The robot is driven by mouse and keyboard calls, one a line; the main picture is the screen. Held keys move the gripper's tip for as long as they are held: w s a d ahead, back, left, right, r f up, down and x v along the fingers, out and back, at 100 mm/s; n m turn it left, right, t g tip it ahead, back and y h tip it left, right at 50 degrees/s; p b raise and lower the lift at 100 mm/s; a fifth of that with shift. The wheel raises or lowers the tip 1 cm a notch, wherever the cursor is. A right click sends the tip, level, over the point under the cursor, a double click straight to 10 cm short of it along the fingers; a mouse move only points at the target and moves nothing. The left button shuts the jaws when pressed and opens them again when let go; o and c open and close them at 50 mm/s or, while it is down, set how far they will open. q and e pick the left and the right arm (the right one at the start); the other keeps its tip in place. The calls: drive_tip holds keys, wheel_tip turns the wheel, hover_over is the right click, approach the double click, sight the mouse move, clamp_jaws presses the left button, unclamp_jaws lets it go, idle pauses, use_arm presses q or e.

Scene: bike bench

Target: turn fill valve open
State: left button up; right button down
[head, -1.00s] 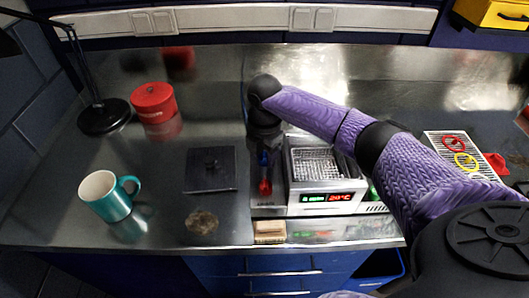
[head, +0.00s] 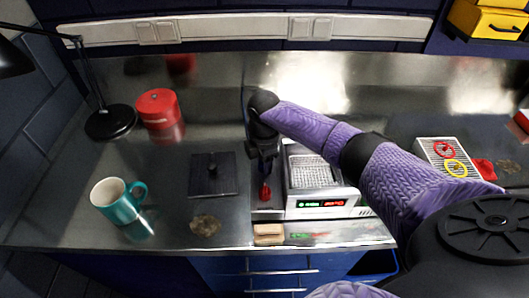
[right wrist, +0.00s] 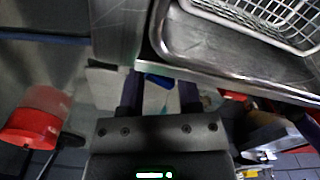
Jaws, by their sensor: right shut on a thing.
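The ultrasonic-style tank unit (head: 318,204) with a wire basket and lit display stands on the steel bench, with two valve handles at its left side. My right gripper points down beside the tank and is shut on a blue handle, seemingly the fill valve (right wrist: 157,81), seen between the fingers in the right wrist view. In the head view my gripper hides the blue handle. My left gripper is not in view.
Left of the tank lie a dark square plate (head: 212,175) and a round brown piece (head: 205,225). A teal mug (head: 118,203), red tin (head: 158,107) and black lamp base (head: 110,123) stand farther left. A wooden block (head: 268,233) lies at the front edge. A perforated tray (head: 446,158) is at right.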

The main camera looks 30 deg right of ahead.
drive_tip(key=m+p, duration=0.2)
drive_tip(key=shift+r+m, duration=0.2)
drive_tip(key=shift+m, duration=0.2)
drive_tip(key=m+p, duration=0.1)
drive_tip(key=m, duration=0.1)
drive_tip(key=shift+m, duration=0.3)
drive_tip(key=shift+m+p, duration=0.75)
drive_tip(key=shift+m, duration=0.35)
use_arm(q)
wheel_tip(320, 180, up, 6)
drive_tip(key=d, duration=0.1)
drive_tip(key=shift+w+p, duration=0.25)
drive_tip(key=shift+p, duration=0.1)
use_arm(e)
drive_tip(key=shift+f+m, duration=0.1)
drive_tip(key=shift+m, duration=0.9)
drive_tip(key=shift+c, duration=1.4)
unclamp_jaws()
